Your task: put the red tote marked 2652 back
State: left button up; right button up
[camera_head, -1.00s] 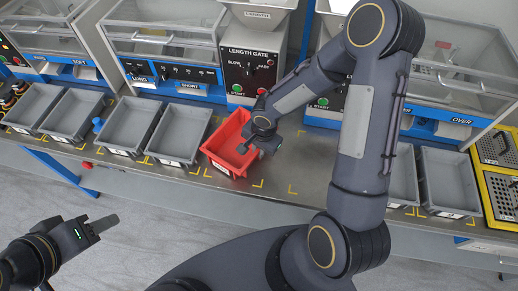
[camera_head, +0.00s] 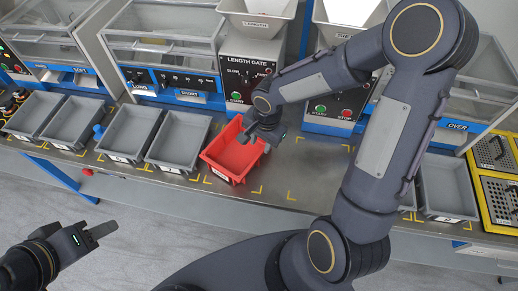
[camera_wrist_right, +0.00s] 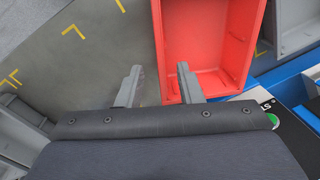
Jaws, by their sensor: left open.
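The red tote (camera_head: 218,160) stands on the bench below the length gate, right of the grey totes. A small label shows on its front, too small to read. My right gripper (camera_head: 257,143) is over its right edge. In the right wrist view the red tote (camera_wrist_right: 207,45) is upper centre. There the fingers of my right gripper (camera_wrist_right: 156,82) are spread, one over the tote's inside and the other outside, with the tote's side edge between them. They do not appear closed on it. My left gripper (camera_head: 110,230) is open and empty, lower left, away from the bench.
Grey totes (camera_head: 177,139) stand in a row to the left, and another grey tote (camera_head: 446,188) stands far right. The length gate machine (camera_head: 247,75) is behind the red tote. Bare bench with yellow corner marks (camera_head: 291,196) lies to its right. A yellow-framed station (camera_head: 497,180) is at the right end.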

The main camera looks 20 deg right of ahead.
jog(key=s+d+r+n+t, duration=0.1)
jog(key=s+d+r+n, duration=0.25)
jog(key=s+r, duration=0.55)
jog(key=s+a+r+n+t+y, duration=0.1)
jog(key=s+r+n+t+y, duration=0.2)
jog(key=s+r+n, duration=0.3)
jog(key=shift+s+a+r, duration=0.25)
jog(key=shift+s+r, duration=0.2)
jog(key=shift+s, duration=0.6)
jog(key=shift+c, duration=0.2)
dwell(0.5)
